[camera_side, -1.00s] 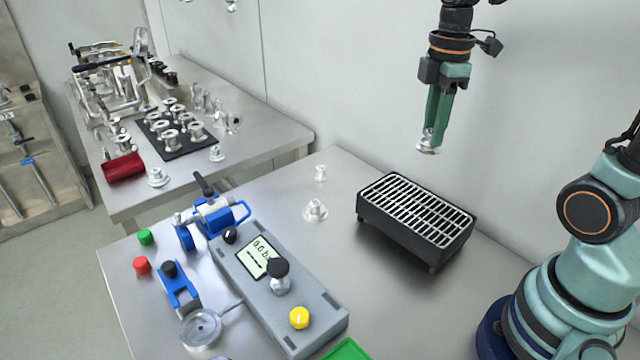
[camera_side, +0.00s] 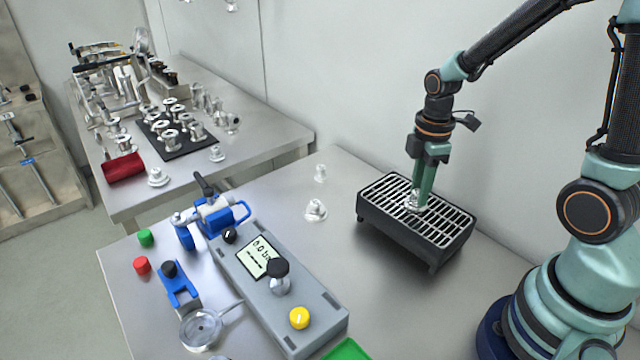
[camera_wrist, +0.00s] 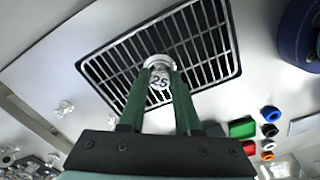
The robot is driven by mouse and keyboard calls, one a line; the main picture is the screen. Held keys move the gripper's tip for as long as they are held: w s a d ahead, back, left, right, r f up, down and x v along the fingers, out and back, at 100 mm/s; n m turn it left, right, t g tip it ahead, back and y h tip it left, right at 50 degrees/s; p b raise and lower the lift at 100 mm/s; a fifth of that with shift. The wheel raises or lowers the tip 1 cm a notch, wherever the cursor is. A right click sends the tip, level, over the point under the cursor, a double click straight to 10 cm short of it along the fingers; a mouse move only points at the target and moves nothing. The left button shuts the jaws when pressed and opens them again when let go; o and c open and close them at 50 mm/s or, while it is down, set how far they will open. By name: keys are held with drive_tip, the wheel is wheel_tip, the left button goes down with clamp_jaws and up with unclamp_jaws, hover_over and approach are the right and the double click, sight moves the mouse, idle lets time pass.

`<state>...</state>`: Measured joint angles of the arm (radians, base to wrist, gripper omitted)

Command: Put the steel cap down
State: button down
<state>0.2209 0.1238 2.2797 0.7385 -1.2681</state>
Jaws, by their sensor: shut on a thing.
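My gripper (camera_side: 423,197) is shut on the steel cap (camera_side: 413,202), a small shiny piece between the green fingertips. In the wrist view the cap (camera_wrist: 159,78) shows the number 25 on its face and a round flange at the far side. The cap is at the slats of the black-framed grate box (camera_side: 393,237), near the middle. I cannot tell for sure whether it touches the slats. The grate (camera_wrist: 232,72) fills much of the wrist view behind the cap.
Two small steel fittings (camera_side: 316,210) stand on the table left of the grate box. A grey control box (camera_side: 277,290) with a display and a yellow knob (camera_side: 299,317) lies at the front. A blue clamp (camera_side: 215,217) sits beside it. Bare table lies between the control box and the grate.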

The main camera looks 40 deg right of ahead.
drive_tip(key=shift+f, duration=0.1)
drive_tip(key=c, duration=0.6)
unclamp_jaws()
wheel_tip(320, 180, up, 12)
drive_tip(key=s+a+r+m+t, duration=0.2)
drive_tip(key=a+m+t, duration=0.3)
drive_tip(key=m, duration=0.7)
drive_tip(key=shift+s+a+r+t, duration=0.2)
drive_tip(key=shift+a+r+t, duration=0.1)
drive_tip(key=shift+a+r, duration=0.6)
